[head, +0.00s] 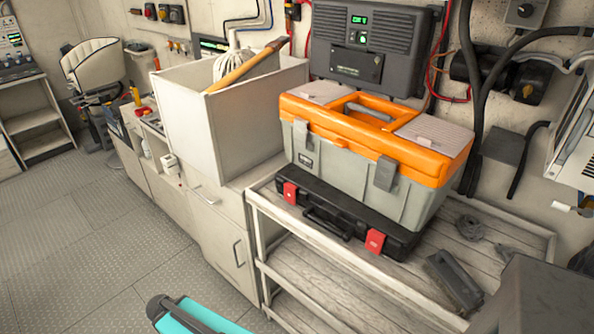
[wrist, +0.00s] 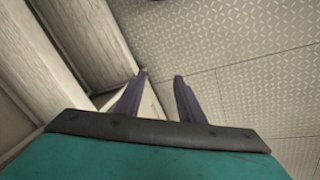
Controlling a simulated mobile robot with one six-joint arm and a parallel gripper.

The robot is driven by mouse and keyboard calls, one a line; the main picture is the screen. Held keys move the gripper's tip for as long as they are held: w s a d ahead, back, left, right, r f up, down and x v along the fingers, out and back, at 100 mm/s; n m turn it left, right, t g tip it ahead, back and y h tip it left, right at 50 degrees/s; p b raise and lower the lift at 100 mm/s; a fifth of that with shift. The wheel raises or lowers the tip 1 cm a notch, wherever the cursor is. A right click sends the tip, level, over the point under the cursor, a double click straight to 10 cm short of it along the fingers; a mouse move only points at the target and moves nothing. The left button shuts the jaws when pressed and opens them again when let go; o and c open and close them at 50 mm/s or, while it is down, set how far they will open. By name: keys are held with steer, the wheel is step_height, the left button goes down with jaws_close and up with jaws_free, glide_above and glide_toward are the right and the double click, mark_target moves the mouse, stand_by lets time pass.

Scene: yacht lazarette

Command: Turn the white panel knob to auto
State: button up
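I cannot pick out a white panel knob marked auto for sure. A white panel (head: 12,45) with small dark knobs along its lower edge is on the wall at the far left of the head view; its markings are too small to read. A grey box with a round black knob (head: 525,10) is on the wall at the top right. My gripper (wrist: 160,75) points down toward the floor in the wrist view. Its two dark fingers are apart with nothing held between them. In the head view only my teal arm part shows at the bottom edge.
An orange and grey toolbox (head: 375,150) sits on a black case (head: 345,215) on a slatted shelf unit (head: 400,290). A white bin (head: 200,120) holds a mop. A seat (head: 92,65) stands at the back left. The grey floor (head: 90,240) at left is clear.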

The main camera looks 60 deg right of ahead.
steer(key=s+a+f+n+g+y, duration=0.1)
steer(key=s+a+f+n, duration=0.2)
steer(key=s, duration=0.3)
steer(key=s+a+f+n+g+y, duration=0.1)
steer(key=s+a+f+n+g, duration=0.1)
steer(key=s+a, duration=0.3)
steer(key=s+a+f+n+g+y, duration=0.1)
steer(key=s+a+f+n, duration=0.2)
steer(key=s, duration=0.4)
step_height(320, 180, down, 2)
steer(key=shift+a+n+g, duration=0.3)
steer(key=shift+a, duration=0.45)
steer(key=shift+s, duration=0.1)
steer(key=shift+c, duration=0.5)
